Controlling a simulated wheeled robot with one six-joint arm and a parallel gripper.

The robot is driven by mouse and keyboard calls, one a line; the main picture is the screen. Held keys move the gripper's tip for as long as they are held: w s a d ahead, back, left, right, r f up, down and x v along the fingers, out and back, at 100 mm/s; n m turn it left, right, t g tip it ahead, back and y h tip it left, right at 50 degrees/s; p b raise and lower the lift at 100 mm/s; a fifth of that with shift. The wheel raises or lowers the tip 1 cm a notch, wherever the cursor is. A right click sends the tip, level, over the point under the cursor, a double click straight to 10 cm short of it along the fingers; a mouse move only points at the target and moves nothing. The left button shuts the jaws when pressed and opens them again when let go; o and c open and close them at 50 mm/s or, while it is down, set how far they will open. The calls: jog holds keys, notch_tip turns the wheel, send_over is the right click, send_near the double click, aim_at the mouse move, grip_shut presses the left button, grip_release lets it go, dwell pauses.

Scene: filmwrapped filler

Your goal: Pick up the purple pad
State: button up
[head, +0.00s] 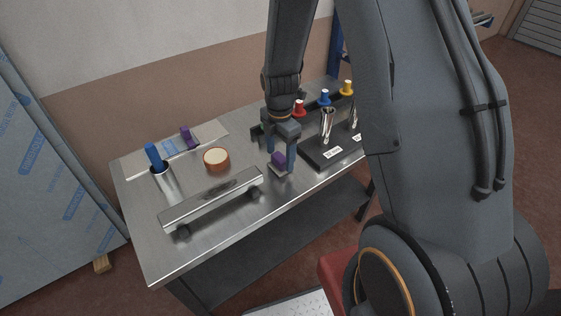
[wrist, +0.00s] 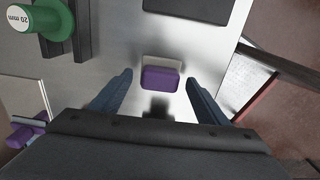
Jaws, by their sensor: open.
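The purple pad (head: 278,158) is a small purple block on a pale base, resting on the steel table (head: 222,232). It also shows in the wrist view (wrist: 160,79), just beyond and between my two fingers. My gripper (head: 281,166) is open and empty above the table at the pad. In the wrist view my gripper (wrist: 158,95) has one finger to each side of the pad, with gaps on both sides. In the head view a finger stands close to the pad and the exact contact cannot be told.
A long metal bar (head: 212,198) lies left of the pad. A black holder (head: 333,151) with tools is to the right.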

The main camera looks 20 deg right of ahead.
aim_at(280, 156)
jog(key=shift+f, duration=0.95)
jog(key=c, duration=1)
jog(key=shift+o, duration=0.2)
jog(key=shift+r, duration=0.15)
notch_tip(280, 156, up, 10)
jog(key=shift+f+b, duration=0.1)
jog(key=shift+b, duration=0.65)
